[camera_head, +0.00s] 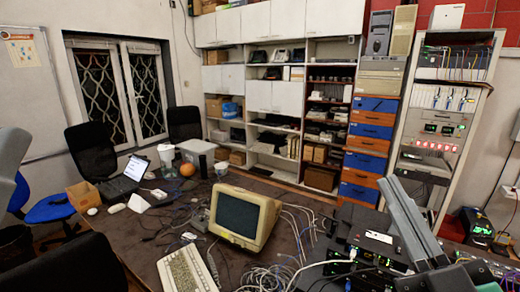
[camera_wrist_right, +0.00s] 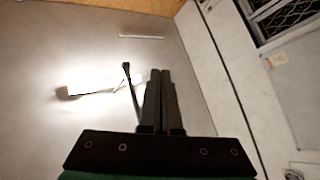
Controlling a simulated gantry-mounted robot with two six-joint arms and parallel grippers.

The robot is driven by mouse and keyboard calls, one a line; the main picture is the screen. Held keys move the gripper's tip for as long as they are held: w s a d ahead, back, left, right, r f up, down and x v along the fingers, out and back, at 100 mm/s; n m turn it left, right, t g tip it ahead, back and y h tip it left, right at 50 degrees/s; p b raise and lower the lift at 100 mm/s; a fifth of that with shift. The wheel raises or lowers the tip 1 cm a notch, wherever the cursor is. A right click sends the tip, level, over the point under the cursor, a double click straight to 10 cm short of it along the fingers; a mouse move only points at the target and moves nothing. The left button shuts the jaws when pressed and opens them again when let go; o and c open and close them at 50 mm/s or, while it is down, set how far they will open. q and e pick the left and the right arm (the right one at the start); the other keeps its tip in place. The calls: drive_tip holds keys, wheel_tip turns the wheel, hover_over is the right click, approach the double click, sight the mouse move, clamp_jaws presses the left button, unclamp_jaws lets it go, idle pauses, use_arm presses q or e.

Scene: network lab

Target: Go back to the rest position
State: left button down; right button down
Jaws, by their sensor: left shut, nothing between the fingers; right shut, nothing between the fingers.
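My right gripper (camera_wrist_right: 160,74) shows in the right wrist view with its two dark fingers together and nothing between them. A grey part of my left arm (camera_head: 10,160) shows at the left edge of the head view. My left gripper is out of frame.
A desk (camera_head: 135,240) holds an old beige monitor (camera_head: 243,215), a keyboard (camera_head: 187,270), a laptop (camera_head: 125,181) and many loose cables. Network gear (camera_head: 350,262) lies near my right arm. An equipment rack (camera_head: 440,120) and shelves (camera_head: 270,100) stand behind.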

drive_tip(key=s+d+r+m+t+h, duration=0.1)
drive_tip(key=s+r+m+t+h, duration=0.15)
drive_tip(key=s+r+m, duration=0.6)
wheel_tip(320, 180, up, 25)
drive_tip(key=s+n+p, duration=0.1)
drive_tip(key=p, duration=2.3)
drive_tip(key=shift+s+t+y, duration=0.15)
drive_tip(key=shift+t+y, duration=0.2)
drive_tip(key=shift+t, duration=0.1)
drive_tip(key=shift+d+f, duration=0.1)
wheel_tip(320, 180, down, 44)
drive_tip(key=b, duration=4.3)
